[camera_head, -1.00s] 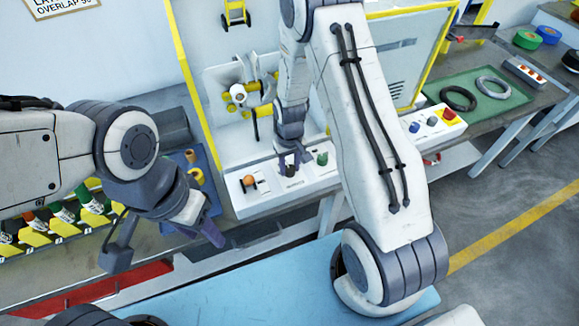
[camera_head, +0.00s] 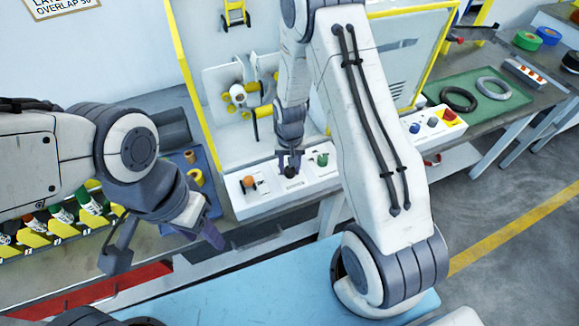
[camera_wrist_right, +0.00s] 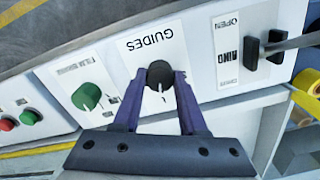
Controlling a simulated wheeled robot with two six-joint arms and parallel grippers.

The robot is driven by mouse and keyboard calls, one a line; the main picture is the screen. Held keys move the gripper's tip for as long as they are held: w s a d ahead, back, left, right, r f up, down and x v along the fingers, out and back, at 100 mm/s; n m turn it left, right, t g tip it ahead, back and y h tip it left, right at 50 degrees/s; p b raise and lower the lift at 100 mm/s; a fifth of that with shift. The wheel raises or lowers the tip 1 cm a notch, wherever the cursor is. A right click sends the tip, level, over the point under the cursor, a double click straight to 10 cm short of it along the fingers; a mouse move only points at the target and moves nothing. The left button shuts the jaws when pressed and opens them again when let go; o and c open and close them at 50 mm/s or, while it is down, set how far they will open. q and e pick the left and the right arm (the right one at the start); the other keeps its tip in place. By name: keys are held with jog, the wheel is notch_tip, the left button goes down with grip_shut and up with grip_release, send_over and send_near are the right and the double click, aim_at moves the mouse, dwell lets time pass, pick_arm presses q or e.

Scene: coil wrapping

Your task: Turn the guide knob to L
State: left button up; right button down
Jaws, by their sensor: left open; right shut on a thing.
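The black guide knob (camera_wrist_right: 160,74) sits on the white panel beside the upside-down word GUIDES in the right wrist view. Its white pointer line points down in that picture, toward a small mark partly between my fingers that I cannot read clearly. My right gripper (camera_wrist_right: 160,80) is shut on the knob, with one purple finger on each side. In the head view the knob (camera_head: 291,172) shows small and dark below my right gripper (camera_head: 290,160). My left gripper (camera_head: 165,240) is open and empty, away from the panel at the lower left.
A green knob (camera_wrist_right: 86,96) and an OPEN lever switch (camera_wrist_right: 251,52) flank the guide knob. An orange-topped lever (camera_head: 248,181) stands left of it in the head view. A green tray (camera_head: 490,115) with rings lies at the right. My right arm hides part of the machine.

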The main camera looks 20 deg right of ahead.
aim_at(290, 169)
jog(key=shift+c, duration=2.2)
grip_release()
notch_tip(290, 169, up, 11)
jog(key=b, duration=0.1)
jog(key=shift+f, duration=0.2)
